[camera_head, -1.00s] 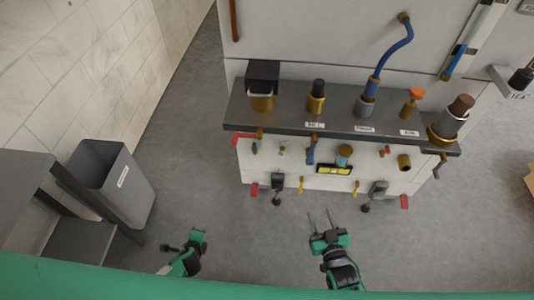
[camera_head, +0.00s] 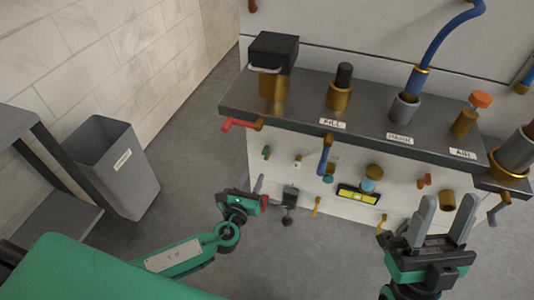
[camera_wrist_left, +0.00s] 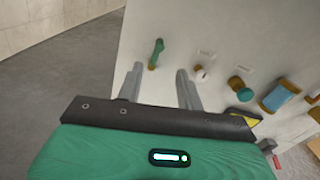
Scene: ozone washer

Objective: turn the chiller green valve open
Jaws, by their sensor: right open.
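A small green valve handle (camera_head: 266,152) sits on the white front panel, left side, below the dark shelf. In the left wrist view the green handle (camera_wrist_left: 157,50) stands nearly upright on a brass fitting, beyond and between my fingers. My left gripper (camera_wrist_left: 158,82) is open and empty, apart from the handle. In the head view my left gripper (camera_head: 260,186) is below and in front of the handle. A round green knob (camera_wrist_left: 237,83) is further right on the panel. My right gripper (camera_head: 446,204) is open and empty in front of the panel's right side.
A dark shelf (camera_head: 300,113) with labelled pipe fittings overhangs the panel. A red lever (camera_head: 240,124) sticks out at its left end. A blue handle (camera_head: 323,158) and a yellow-framed level (camera_head: 358,194) are on the panel. A grey bin (camera_head: 125,175) stands left, with open floor between.

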